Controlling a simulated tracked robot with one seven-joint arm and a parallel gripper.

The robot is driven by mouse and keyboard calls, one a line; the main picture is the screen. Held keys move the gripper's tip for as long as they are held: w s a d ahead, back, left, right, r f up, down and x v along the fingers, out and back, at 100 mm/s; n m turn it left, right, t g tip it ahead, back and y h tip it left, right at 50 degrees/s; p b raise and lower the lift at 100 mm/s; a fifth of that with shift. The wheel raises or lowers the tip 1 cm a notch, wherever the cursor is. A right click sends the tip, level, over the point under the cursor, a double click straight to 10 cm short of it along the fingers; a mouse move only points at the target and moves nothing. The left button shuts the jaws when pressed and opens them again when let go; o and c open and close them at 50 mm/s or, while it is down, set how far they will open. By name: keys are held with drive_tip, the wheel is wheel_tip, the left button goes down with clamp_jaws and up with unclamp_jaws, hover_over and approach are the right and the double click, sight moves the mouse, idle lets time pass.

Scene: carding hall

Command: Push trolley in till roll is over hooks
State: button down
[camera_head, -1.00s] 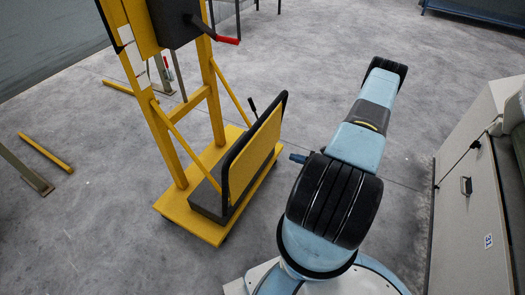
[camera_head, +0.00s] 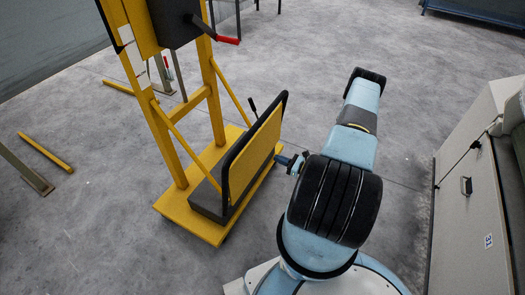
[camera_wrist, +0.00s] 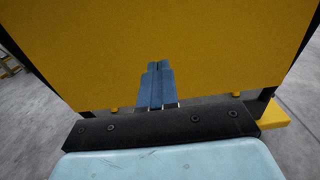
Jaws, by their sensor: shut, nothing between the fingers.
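The yellow trolley (camera_head: 190,110) stands on the floor left of my arm, with an upright mast, a low base and a yellow panel (camera_head: 255,152) in a black frame facing my side. My gripper (camera_head: 280,159) is shut and empty, its blue fingertips at the panel's near edge. In the wrist view the panel (camera_wrist: 220,45) fills most of the picture, and my shut fingers (camera_wrist: 158,65) point straight at it. I cannot tell whether the tips touch it. The roll and the hooks cannot be made out in either view.
A red-handled crank (camera_head: 228,40) sticks out from the dark box on the mast. Yellow bars (camera_head: 45,152) lie on the floor at left. A pale cabinet (camera_head: 475,200) stands close on the right. Grey floor is open behind the trolley.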

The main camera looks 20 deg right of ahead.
drive_tip(key=shift+w+a, duration=0.1)
idle(0.3)
drive_tip(key=x, duration=2)
idle(2.8)
drive_tip(key=shift+w, duration=0.1)
